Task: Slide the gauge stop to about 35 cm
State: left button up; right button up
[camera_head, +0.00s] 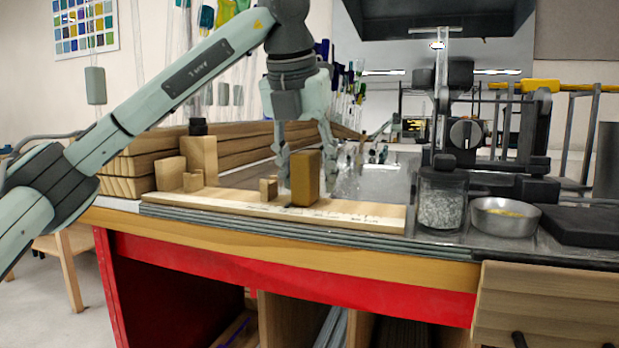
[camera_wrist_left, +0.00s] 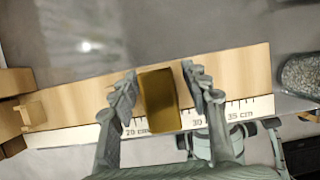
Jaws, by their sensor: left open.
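The gauge stop, a brownish-gold block (camera_head: 306,178), stands on a pale wooden gauge board (camera_head: 230,205) with a printed scale along its front edge. My left gripper (camera_head: 308,180) reaches down over the board. Its two open fingers (camera_wrist_left: 158,92) stand on either side of the stop, close to its sides.
Stacked boards (camera_head: 130,170) and wooden blocks stand at the left. Beyond the board's right end are a glass jar (camera_head: 442,203) and a metal bowl (camera_head: 505,217). The scale right of the stop looks clear.

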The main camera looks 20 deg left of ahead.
pick_arm(q)
jog(key=shift+w+f, duration=0.15)
jog(key=shift+f, duration=0.2)
grip_shut()
